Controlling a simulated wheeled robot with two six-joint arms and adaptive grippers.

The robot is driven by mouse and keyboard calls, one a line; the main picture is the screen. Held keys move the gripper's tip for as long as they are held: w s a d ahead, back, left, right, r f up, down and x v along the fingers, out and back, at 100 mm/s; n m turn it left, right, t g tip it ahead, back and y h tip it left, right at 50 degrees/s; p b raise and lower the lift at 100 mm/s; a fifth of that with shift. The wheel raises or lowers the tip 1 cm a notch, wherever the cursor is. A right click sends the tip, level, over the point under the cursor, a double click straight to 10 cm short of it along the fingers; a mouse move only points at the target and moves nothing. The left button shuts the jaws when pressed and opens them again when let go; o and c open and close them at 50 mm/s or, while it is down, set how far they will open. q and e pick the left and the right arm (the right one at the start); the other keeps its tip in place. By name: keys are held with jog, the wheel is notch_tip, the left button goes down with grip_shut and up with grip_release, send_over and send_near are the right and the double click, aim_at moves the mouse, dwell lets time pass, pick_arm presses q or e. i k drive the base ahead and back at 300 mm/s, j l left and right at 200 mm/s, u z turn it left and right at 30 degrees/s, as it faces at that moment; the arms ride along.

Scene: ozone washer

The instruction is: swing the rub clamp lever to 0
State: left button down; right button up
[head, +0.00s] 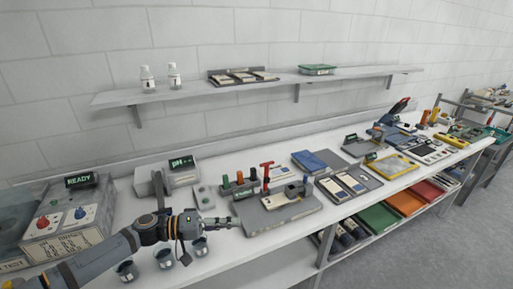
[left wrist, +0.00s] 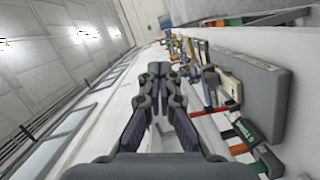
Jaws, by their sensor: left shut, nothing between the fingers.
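A red T-shaped lever (head: 267,173) stands upright on a grey fixture (head: 285,214) near the middle of the bench; I take it for the rub clamp lever, but no label for it can be read. A small green-lit display (head: 245,192) is beside it. My left gripper (head: 236,222) is shut and empty, low over the bench at the fixture's left front edge, left of the red lever. I cannot tell if it touches the fixture. In the left wrist view, the left gripper (left wrist: 178,72) points along the bench, with the red lever (left wrist: 215,110) to its right. My right gripper is out of view.
Several metal cups (head: 165,259) stand close to my left arm. A pH meter (head: 182,176) and a READY unit (head: 70,215) are at the left. A yellow tray (head: 392,165) lies farther right. A shelf (head: 270,84) hangs above.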

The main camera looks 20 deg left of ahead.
aim_at(267, 178)
jog(key=i+j, duration=0.75)
jog(key=i, duration=0.3)
